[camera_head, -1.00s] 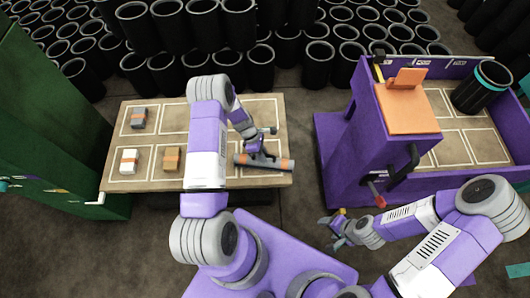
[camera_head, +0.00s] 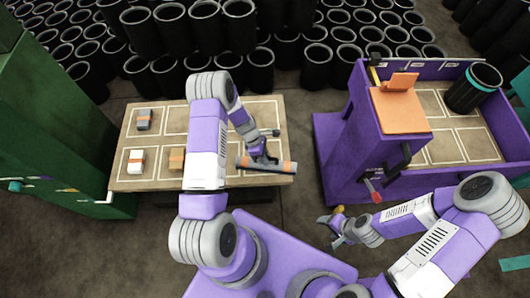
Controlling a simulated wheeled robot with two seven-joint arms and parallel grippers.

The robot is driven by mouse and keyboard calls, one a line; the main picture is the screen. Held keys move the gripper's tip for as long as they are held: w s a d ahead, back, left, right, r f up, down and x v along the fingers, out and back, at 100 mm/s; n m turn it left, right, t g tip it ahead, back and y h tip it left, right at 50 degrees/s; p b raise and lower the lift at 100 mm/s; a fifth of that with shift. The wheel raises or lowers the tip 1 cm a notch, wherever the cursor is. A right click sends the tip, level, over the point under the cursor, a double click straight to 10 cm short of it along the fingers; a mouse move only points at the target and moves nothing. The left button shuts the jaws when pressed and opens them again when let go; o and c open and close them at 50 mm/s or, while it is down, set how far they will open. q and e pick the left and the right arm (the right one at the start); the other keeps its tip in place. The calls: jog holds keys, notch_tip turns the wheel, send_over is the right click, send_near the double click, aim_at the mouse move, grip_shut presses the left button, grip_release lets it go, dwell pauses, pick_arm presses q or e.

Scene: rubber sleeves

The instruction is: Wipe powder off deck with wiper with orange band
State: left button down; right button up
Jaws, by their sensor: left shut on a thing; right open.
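The wiper (camera_head: 266,165) is a grey bar with orange at its ends, low over the right part of the wooden deck (camera_head: 120,183). My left gripper (camera_head: 262,156) is shut on the wiper, just behind its bar. Whether the bar touches the deck I cannot tell. No powder can be made out on the deck at this size. My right gripper (camera_head: 333,224) is open and empty, over the floor in front of the purple bench.
A purple bench (camera_head: 343,150) with an orange plate stands right, holding a black tube (camera_head: 469,92). A green cabinet (camera_head: 60,120) stands left; black tubes fill the back.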

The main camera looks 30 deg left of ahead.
pick_arm(q)
jog(key=shift+r+p, duration=0.6)
jog(key=shift+r, duration=0.55)
